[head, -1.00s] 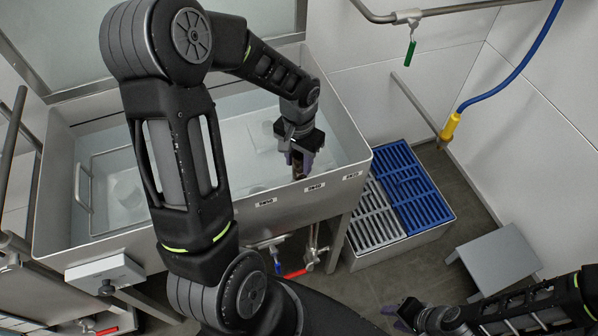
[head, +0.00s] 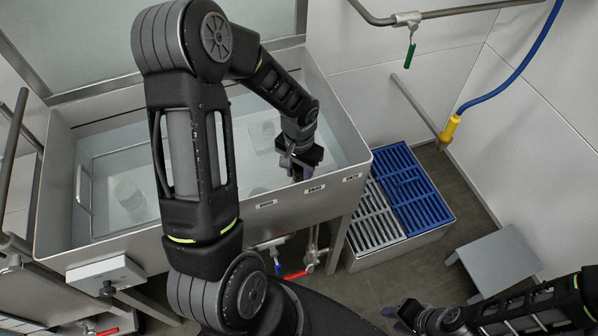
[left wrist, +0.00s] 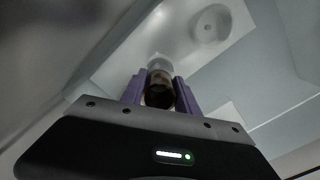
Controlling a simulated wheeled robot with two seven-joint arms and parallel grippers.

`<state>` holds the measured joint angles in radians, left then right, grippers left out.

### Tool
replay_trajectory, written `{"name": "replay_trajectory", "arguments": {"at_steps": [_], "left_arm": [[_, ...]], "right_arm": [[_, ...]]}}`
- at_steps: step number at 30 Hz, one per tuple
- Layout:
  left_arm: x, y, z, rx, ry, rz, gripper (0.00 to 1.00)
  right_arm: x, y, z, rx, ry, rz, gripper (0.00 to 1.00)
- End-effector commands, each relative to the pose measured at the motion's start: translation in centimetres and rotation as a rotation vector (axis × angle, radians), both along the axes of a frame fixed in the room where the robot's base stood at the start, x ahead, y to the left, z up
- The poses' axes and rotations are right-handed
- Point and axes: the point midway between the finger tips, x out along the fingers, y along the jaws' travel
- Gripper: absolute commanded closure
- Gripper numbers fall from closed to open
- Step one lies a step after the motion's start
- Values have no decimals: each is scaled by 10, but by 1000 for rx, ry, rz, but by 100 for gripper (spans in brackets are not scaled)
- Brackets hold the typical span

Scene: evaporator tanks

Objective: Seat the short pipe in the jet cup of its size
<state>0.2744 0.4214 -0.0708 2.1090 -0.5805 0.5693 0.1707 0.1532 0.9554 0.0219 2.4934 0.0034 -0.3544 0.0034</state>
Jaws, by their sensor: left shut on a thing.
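My left gripper (head: 290,172) reaches into the steel tank (head: 310,207) near its front right wall. In the left wrist view its purple fingers (left wrist: 159,94) are shut on the short pipe (left wrist: 158,95), a dark brown-ended tube. A pale round shape (left wrist: 159,63) shows just beyond the pipe; I cannot tell whether they touch. A white round jet cup (left wrist: 210,25) stands apart, up and right in the wrist view. The gripper hides the pipe in the head view. My right gripper (head: 400,318) is low at right, its opening unclear.
Small labels mark the tank's front rim. Right of the tank stands a crate with grey (head: 378,218) and blue (head: 412,187) grates. A grey stool (head: 497,266) is further right. A blue hose (head: 512,78) hangs by the wall. My left arm covers part of the tank.

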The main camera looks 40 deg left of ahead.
Motion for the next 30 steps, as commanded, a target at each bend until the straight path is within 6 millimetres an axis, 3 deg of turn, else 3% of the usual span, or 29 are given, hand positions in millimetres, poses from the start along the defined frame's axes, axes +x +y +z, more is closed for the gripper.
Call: {"name": "replay_trajectory", "arguments": {"at_steps": [3,4,11,23,30], "left_arm": [[0,0,-5,0,0,0,100],[0,0,-3,0,0,0,61],[0,0,-3,0,1,0,42],[0,0,3,0,-1,0,41],[1,1,38,2,-6,1,41]], "right_arm": [[0,0,-5,1,-1,1,64],[0,0,-3,1,-1,1,64],[0,0,-3,1,-1,1,64],[0,0,1,0,0,0,64],[1,0,-4,1,-1,1,64]]}}
